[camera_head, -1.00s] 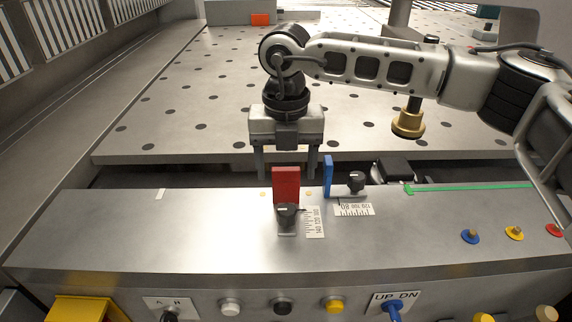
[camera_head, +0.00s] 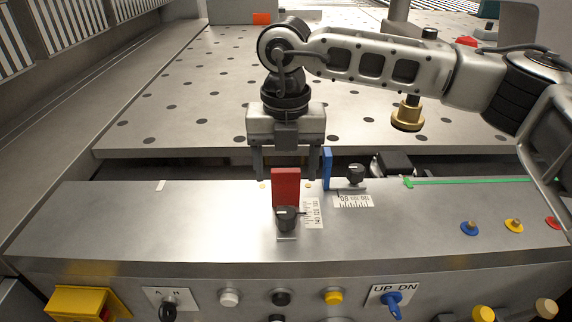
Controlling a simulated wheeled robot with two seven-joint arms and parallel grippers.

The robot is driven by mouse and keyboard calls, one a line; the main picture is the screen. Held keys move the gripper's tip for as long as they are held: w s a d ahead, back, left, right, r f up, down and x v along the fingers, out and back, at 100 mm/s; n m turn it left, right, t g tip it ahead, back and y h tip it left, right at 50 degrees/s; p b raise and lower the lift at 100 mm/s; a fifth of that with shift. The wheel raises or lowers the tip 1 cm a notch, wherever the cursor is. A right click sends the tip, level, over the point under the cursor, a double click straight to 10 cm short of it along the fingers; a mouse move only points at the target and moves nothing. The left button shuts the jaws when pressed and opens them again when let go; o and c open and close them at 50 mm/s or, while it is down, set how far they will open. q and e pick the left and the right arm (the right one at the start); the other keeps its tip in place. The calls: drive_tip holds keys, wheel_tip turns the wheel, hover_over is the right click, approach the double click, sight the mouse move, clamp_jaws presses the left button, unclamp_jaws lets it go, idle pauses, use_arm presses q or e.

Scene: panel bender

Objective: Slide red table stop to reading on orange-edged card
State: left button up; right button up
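The red table stop (camera_head: 286,187) stands upright on the front ledge, with a black knob (camera_head: 287,218) on its foot. A white scale (camera_head: 313,213) lies at its right. My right gripper (camera_head: 286,172) points down just behind the red stop. Its two fingers are spread wide, one on each side of the stop's upper part; I cannot tell whether they touch it. A blue stop (camera_head: 327,169) with a black knob (camera_head: 356,174) and its own scale (camera_head: 353,201) is at the right. My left gripper is not in view.
The perforated table (camera_head: 200,110) lies behind the ledge, across a dark gap. Blue (camera_head: 469,227) and yellow (camera_head: 513,225) buttons sit on the ledge at right, near a green strip (camera_head: 470,181).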

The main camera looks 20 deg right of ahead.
wheel_tip(320, 180, up, 16)
drive_tip(key=b, duration=0.1)
idle(0.6)
